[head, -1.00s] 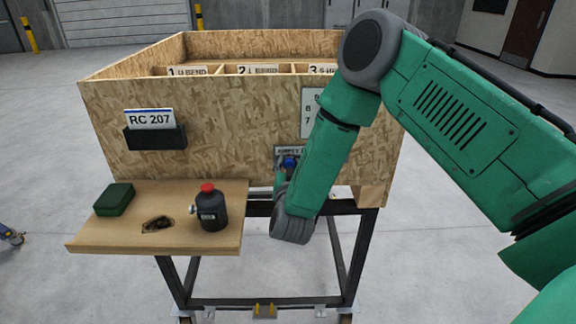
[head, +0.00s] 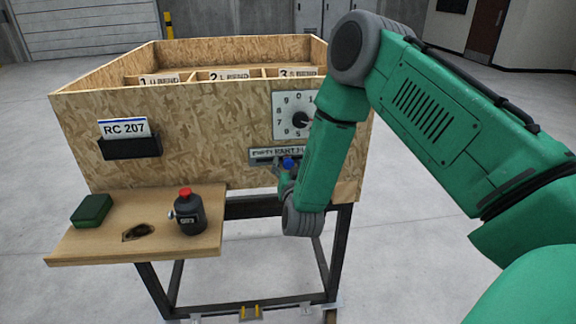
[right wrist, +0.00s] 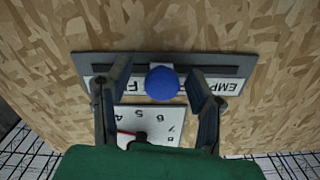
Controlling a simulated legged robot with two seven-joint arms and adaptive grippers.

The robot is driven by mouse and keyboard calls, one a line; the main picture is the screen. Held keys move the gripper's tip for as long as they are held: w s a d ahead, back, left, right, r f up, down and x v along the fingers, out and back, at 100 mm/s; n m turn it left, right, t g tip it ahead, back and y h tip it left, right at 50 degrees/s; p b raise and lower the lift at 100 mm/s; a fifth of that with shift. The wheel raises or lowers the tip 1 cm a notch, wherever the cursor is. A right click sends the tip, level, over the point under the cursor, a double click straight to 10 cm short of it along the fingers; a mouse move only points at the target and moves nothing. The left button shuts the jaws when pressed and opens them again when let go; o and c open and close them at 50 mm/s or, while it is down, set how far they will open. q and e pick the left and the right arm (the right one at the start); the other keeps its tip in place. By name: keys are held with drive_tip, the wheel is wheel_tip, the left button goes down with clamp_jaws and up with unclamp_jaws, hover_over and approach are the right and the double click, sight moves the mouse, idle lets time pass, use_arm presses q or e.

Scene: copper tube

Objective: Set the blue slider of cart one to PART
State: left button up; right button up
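The slider panel (head: 258,155) of cart one sits low on the right of the wooden front. Its label reads EMPTY, PART and the start of a third word, partly hidden by my right arm. The blue slider knob (head: 289,163) stands just under the word PART. In the right wrist view the panel (right wrist: 240,62) shows upside down, with the knob (right wrist: 162,83) at its middle. My right gripper (right wrist: 159,92) is open, one finger on each side of the knob, with small gaps showing. It also shows in the head view (head: 286,170). My left gripper is out of view.
A white dial (head: 285,112) is above the slider. A wooden shelf (head: 75,247) at left bears a green block (head: 92,210) and a black bottle with a red cap (head: 189,215). A holder (head: 130,148) carries the RC 207 card. The floor around is clear.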

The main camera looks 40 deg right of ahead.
drive_tip(key=shift+w+a+r, duration=0.15)
drive_tip(key=shift+a, duration=0.5)
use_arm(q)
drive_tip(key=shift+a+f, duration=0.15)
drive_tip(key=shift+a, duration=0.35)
use_arm(e)
drive_tip(key=v, duration=1.2)
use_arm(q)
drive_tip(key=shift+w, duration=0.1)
use_arm(e)
drive_tip(key=shift+d, duration=0.2)
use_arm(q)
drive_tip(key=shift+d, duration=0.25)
use_arm(e)
drive_tip(key=shift+d+f, duration=0.3)
